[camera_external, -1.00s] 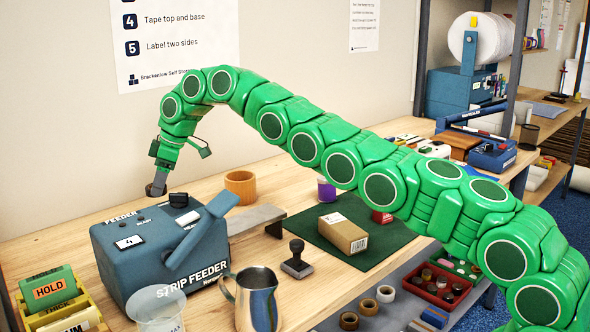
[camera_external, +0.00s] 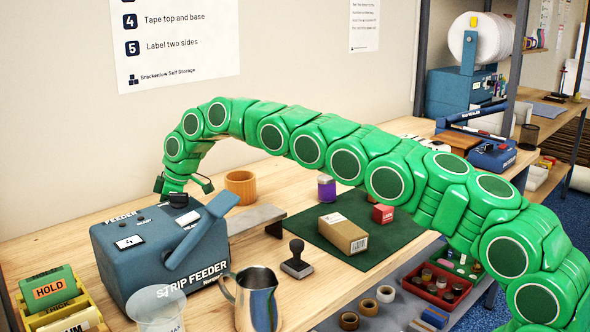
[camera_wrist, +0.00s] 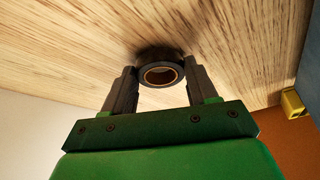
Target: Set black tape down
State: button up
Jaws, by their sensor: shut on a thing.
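The black tape (camera_wrist: 142,76) is a dark roll with a tan core, between my gripper's fingers (camera_wrist: 160,78) in the wrist view. My gripper is shut on it. The roll is right at the pale wood bench top (camera_wrist: 70,35), with a dark shadow beside it; I cannot tell whether it touches the wood. In the external view, my arm reaches down behind the blue strip feeder (camera_external: 130,262), which hides my fingers and the tape.
Near the feeder are a wooden cup (camera_external: 240,187), a grey ramp (camera_external: 250,219), a stamp (camera_external: 297,260) and a metal jug (camera_external: 257,300). A green mat (camera_external: 340,260) bears a carton (camera_external: 343,234). Bench behind the feeder's left is clear.

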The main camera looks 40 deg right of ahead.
jog(key=shift+f, duration=0.3)
jog(key=o, duration=1)
jog(key=v, duration=1.2)
jog(key=shift+s+r, duration=0.1)
